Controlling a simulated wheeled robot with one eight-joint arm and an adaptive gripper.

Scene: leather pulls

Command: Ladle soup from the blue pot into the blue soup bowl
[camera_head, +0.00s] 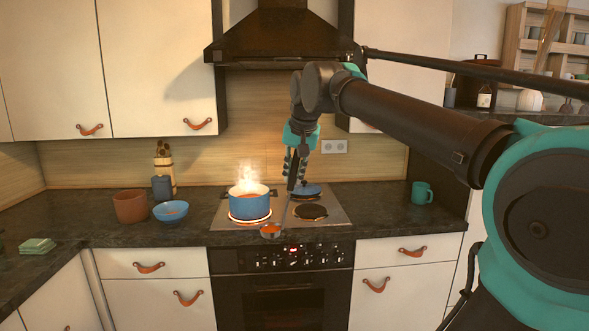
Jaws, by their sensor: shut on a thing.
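The blue pot (247,208) stands on a glowing burner at the left of the cooktop, with steam rising from it. The blue soup bowl (171,213) sits on the counter left of the cooktop; its inside is too small to read clearly. My gripper (294,176) points down over the cooktop, right of the pot, and is shut on the ladle (283,213). The ladle's handle slants down to its cup, which is outside the pot, near the cooktop's front edge, and looks orange-red. Whether the cup touches the surface I cannot tell.
A blue lid (307,190) lies on the back right of the cooktop (337,217). A terracotta pot (130,207) and a dark cup (162,188) stand near the bowl. A teal mug (421,193) is at right, green cloths (38,246) at left. The range hood (280,40) hangs above.

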